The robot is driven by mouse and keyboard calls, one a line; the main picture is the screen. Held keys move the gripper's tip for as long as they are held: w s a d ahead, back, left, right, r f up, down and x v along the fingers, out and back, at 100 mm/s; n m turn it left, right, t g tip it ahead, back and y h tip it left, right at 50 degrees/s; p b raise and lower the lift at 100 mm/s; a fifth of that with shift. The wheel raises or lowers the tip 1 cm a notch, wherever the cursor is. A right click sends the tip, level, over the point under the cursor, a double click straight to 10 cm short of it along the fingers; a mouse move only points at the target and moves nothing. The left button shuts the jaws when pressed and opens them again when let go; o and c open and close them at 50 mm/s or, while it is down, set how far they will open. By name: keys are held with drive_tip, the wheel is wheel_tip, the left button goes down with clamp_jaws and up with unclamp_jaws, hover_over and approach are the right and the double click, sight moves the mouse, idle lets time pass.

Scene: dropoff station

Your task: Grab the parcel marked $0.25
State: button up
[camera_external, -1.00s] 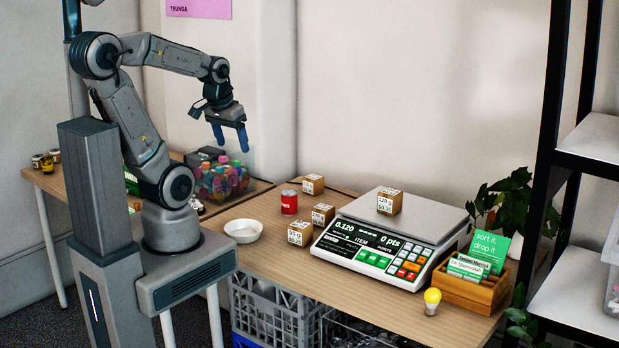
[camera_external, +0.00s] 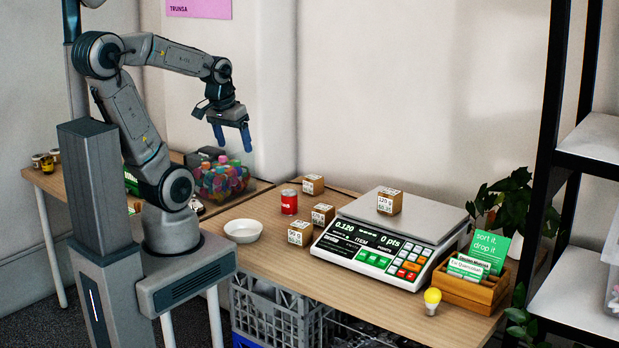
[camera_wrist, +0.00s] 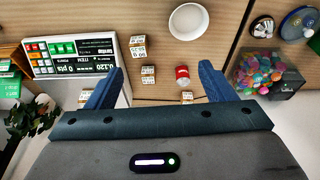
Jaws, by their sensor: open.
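Several small brown parcels with white labels are in view. One parcel (camera_external: 389,202) sits on the scale, its label reading 120 g with a price too blurred to be sure of. Beside the scale's left side are a front parcel (camera_external: 301,233) that seems to read 90 g, a middle parcel (camera_external: 323,214) and a back parcel (camera_external: 313,184). I cannot make out which is marked $0.25. In the wrist view parcels show between and beside the fingers (camera_wrist: 138,46). My gripper (camera_external: 232,143) is open and empty, high above the table, left of the parcels.
The scale (camera_external: 428,219) fills the table's middle right. A red can (camera_external: 289,202) and white bowl (camera_external: 243,231) stand left of the parcels. A clear bin of colourful items (camera_external: 222,180) is below my gripper. A card box (camera_external: 470,287), light bulb (camera_external: 432,301) and shelf (camera_external: 590,140) are right.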

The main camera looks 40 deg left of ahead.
drive_tip(key=w+d+f+n+g+b, duration=0.1)
drive_tip(key=w+d+f+n+b, duration=0.2)
drive_tip(key=w+f+n+b, duration=0.55)
drive_tip(key=n+g+b, duration=0.2)
drive_tip(key=n+b, duration=0.5)
drive_tip(key=n, duration=0.3)
hover_over(300, 224)
wheel_tip(300, 224, down, 10)
drive_tip(key=f, duration=0.1)
wheel_tip(300, 224, down, 13)
drive_tip(key=shift+s+d+r+b, duration=0.1)
drive_tip(key=shift+r+b, duration=0.05)
drive_tip(key=shift+b, duration=1.1)
drive_tip(key=shift+c, duration=0.3)
drive_tip(key=c, duration=1)
